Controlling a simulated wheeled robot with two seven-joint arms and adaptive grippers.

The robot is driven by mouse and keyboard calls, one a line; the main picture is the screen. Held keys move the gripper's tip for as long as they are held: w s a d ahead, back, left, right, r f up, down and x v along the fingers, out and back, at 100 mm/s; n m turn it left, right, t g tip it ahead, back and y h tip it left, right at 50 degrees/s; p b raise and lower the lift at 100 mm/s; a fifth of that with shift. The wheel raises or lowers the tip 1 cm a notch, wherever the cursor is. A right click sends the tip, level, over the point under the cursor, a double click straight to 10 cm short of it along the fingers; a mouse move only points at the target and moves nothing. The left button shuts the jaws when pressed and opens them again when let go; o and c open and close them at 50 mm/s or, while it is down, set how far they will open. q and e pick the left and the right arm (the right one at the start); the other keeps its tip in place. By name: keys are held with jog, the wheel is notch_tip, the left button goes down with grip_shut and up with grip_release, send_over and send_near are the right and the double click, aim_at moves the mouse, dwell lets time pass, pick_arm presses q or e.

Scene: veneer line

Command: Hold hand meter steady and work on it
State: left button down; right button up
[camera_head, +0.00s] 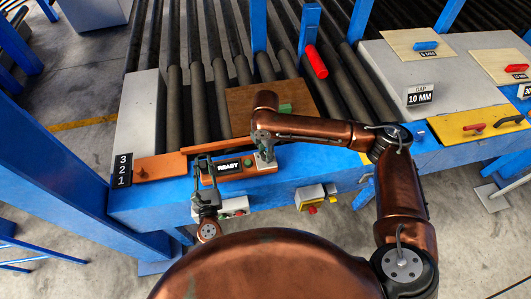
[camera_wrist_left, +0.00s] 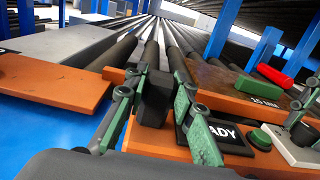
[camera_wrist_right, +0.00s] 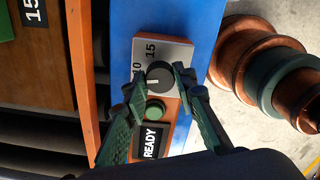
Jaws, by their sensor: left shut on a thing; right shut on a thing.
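The orange hand meter (camera_head: 237,176) lies on the blue frame at the front of the roller line. Its display (camera_wrist_right: 151,142) reads READY, beside a green button (camera_wrist_right: 156,112) and a grey dial plate (camera_wrist_right: 172,50) marked 10 and 15. My left gripper (camera_head: 203,172) is shut on the meter's black grip block (camera_wrist_left: 154,99) at its left end. My right gripper (camera_head: 264,150) is at the meter's right end, its fingers on either side of the dark dial knob (camera_wrist_right: 160,77) and shut on it. The knob's white mark points left in the right wrist view, near the 10.
An orange slat (camera_head: 160,167) lies left of the meter beside a 3-2-1 sign (camera_head: 122,170). A brown board (camera_head: 240,108) with a green block is behind it. Right is a grey table (camera_head: 385,62) with panels and a 10 MM sign (camera_head: 420,96).

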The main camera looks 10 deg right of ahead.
pick_arm(q)
jog(key=shift+f, duration=0.2)
pick_arm(e)
jog(key=m, duration=1.4)
jog(key=shift+m, duration=0.3)
jog(key=o, duration=1.2)
jog(key=shift+c, duration=0.2)
notch_tip(320, 180, up, 12)
